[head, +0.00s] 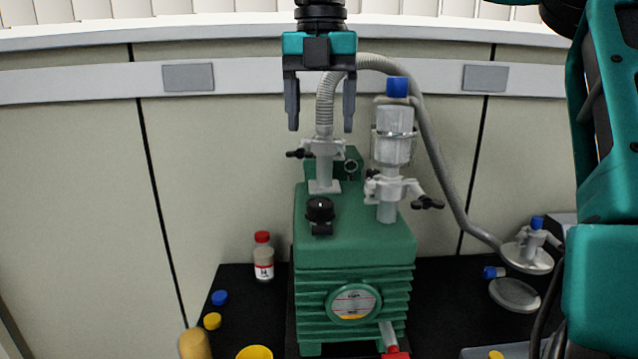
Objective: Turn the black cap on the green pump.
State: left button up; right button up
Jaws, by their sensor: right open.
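The green pump (355,253) stands on a black table in the middle of the head view. The black cap (320,208) sits on the left front part of its top and is in plain sight. My right gripper (320,122) points down above the rear of the pump, with its two fingers spread and nothing between them that it grips. In the picture its fingertips are well above the black cap and apart from it. My left gripper is not in view.
A grey hose (437,150) rises from the pump behind my right gripper and runs down to the right. A clear filter with a blue cap (397,88) stands on the pump's right side. A small red-capped bottle (263,262) stands left of the pump.

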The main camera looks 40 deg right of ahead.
aim_at(320, 200)
notch_tip(320, 200, down, 13)
jog(key=shift+r, duration=0.1)
dwell(0.5)
jog(key=c, duration=1.1)
jog(key=shift+o, duration=0.2)
jog(key=shift+w, duration=0.1)
